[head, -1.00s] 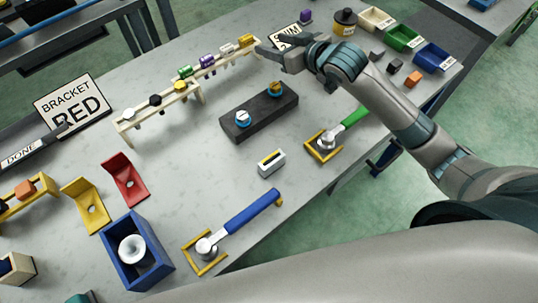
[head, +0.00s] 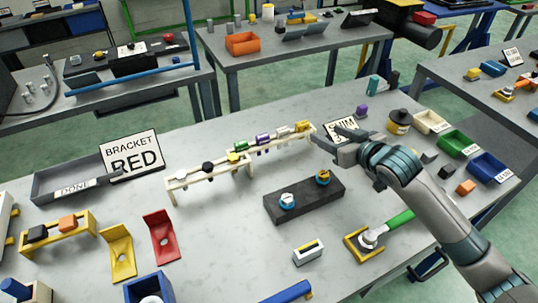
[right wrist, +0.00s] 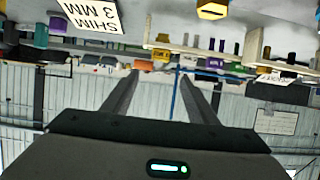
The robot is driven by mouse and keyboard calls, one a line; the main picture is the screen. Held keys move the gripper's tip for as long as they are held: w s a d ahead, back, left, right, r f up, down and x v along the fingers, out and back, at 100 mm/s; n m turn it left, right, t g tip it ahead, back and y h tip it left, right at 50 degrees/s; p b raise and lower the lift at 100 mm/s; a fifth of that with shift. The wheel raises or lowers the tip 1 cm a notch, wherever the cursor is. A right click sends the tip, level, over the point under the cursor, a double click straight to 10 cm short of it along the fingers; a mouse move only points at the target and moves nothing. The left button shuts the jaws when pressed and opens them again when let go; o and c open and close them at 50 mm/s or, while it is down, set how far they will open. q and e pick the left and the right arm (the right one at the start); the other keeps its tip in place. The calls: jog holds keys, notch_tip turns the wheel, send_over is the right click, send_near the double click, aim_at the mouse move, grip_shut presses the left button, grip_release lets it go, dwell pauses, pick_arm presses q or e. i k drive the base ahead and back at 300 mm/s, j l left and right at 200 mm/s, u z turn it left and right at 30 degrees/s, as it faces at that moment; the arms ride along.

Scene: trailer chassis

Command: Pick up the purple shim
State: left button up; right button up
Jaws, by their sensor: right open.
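Two purple pieces show in the head view, and I cannot tell for sure which is the shim. One purple piece (head: 262,139) sits on the pale rack (head: 210,178), between a green and a white piece. The other purple piece (head: 361,111) stands behind the SHIM sign (head: 343,129). My right gripper (head: 326,138) is beside the rack's far right end, in front of the sign, apart from both purple pieces. In the right wrist view the gripper (right wrist: 159,74) is open with nothing held between its fingers. My left gripper is not in view.
A dark block (head: 304,201) with two round parts lies in front of the rack. A dark-lidded jar (head: 399,121) and white, green (head: 458,143) and blue bins stand at the right. A green-handled tool (head: 395,221) lies nearer. The table centre is partly clear.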

aim_at(261, 139)
jog(key=k+l+u, duration=0.1)
jog(key=u, duration=0.25)
jog(key=k+l+u, duration=0.15)
jog(key=u, duration=0.2)
jog(key=l, duration=0.1)
